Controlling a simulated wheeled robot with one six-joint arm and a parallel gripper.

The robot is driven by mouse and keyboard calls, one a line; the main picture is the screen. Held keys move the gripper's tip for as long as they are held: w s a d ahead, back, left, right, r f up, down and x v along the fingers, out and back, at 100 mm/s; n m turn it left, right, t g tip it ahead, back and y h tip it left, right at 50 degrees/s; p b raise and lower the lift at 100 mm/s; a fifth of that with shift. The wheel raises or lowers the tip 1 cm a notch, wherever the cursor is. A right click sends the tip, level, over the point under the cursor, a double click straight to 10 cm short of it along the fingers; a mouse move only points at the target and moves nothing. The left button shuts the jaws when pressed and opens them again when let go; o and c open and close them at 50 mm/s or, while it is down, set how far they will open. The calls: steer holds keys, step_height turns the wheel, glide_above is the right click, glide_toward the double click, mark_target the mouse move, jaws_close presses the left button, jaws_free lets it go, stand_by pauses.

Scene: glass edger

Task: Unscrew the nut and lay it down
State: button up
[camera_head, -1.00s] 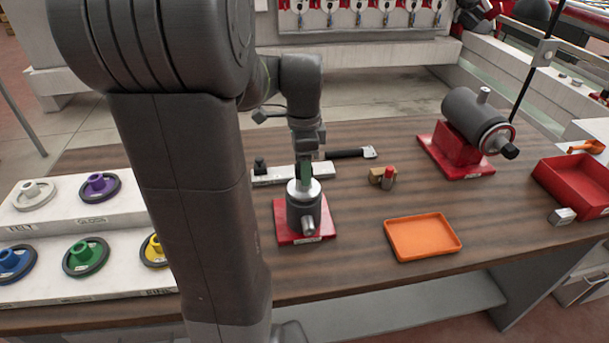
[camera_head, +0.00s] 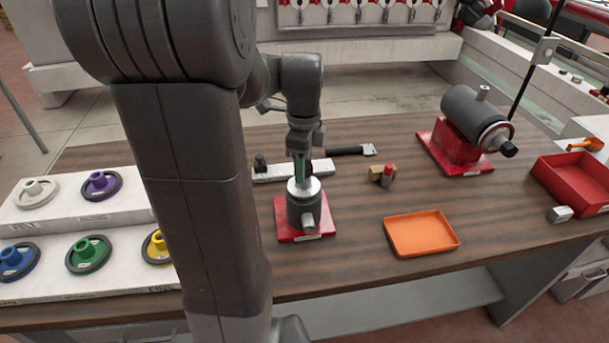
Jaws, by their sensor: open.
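A grey upright cylinder (camera_head: 306,214) with a silver round top (camera_head: 305,193) stands on a red base plate on the wooden bench. My gripper (camera_head: 301,178) points down right above the silver top, with a green strip showing at its fingers. It is open; whether its fingers touch anything is too small to tell. No nut shows clearly there; the fingers cover the middle of the top. An orange tray (camera_head: 421,234) lies empty on the bench to the right of the red base.
A grey motor (camera_head: 474,117) with a black end piece stands on a red mount at the back right. A red bin (camera_head: 577,186) is at the right edge. A black-handled tool (camera_head: 350,150) lies behind the cylinder. Coloured wheels (camera_head: 89,254) sit on a white stepped rack at left.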

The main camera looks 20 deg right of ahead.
steer(key=c, duration=0.9)
steer(key=n+p, duration=0.1)
steer(key=n, duration=0.5)
steer(key=shift+c, duration=0.3)
steer(key=n+p, duration=0.1)
steer(key=n, duration=0.9)
steer(key=shift+r+n, duration=0.1)
steer(key=shift+n, duration=0.3)
steer(key=n, duration=0.3)
steer(key=shift+p, duration=0.4)
steer(key=n, duration=0.7)
steer(key=shift+n+p, duration=0.3)
steer(key=shift+p, duration=0.05)
